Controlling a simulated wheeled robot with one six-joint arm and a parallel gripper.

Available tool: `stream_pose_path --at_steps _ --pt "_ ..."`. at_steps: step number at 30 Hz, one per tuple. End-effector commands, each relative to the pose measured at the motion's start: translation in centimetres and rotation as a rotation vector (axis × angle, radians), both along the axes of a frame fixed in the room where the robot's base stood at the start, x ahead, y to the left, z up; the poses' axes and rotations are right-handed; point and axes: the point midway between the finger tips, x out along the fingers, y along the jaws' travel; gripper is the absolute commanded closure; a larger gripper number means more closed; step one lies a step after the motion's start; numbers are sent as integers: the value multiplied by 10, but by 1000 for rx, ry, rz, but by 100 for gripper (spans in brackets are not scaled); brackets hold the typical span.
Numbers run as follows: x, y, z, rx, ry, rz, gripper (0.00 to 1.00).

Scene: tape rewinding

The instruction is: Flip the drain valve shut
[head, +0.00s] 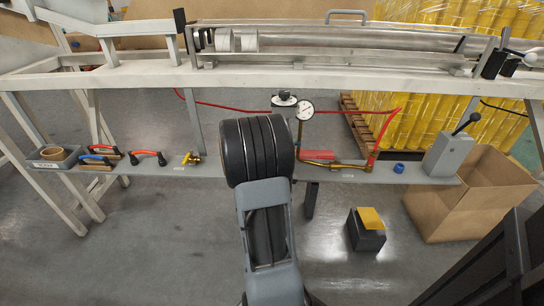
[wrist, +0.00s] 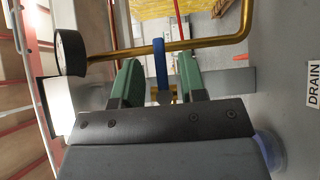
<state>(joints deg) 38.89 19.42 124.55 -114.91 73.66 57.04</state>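In the wrist view a blue lever (wrist: 161,66), which looks like the drain valve's handle, stands upright beside a brass pipe (wrist: 205,43). My gripper (wrist: 161,85) has its two green-padded fingers apart, one on each side of the lever, with a visible gap on both sides. The lever's lower end and the valve body are mostly hidden behind my gripper. A white label reading DRAIN (wrist: 313,83) is at the right edge. In the head view my arm hides the gripper and the lever; the brass pipe (head: 299,140) shows just right of it.
A round gauge (head: 304,109) tops the pipe and also shows in the wrist view (wrist: 70,52). A red hose (head: 378,142), a blue cap (head: 398,168) and a grey lever box (head: 447,152) are to the right. Hand tools (head: 147,157) lie left on the shelf.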

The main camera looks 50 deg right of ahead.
Motion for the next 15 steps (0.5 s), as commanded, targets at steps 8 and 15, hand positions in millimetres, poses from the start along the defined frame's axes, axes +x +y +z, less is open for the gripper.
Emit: stream_pose_path --at_steps 8,15 --pt "11 58 1 0 0 5 62" --pt "16 91 0 0 -1 2 62"
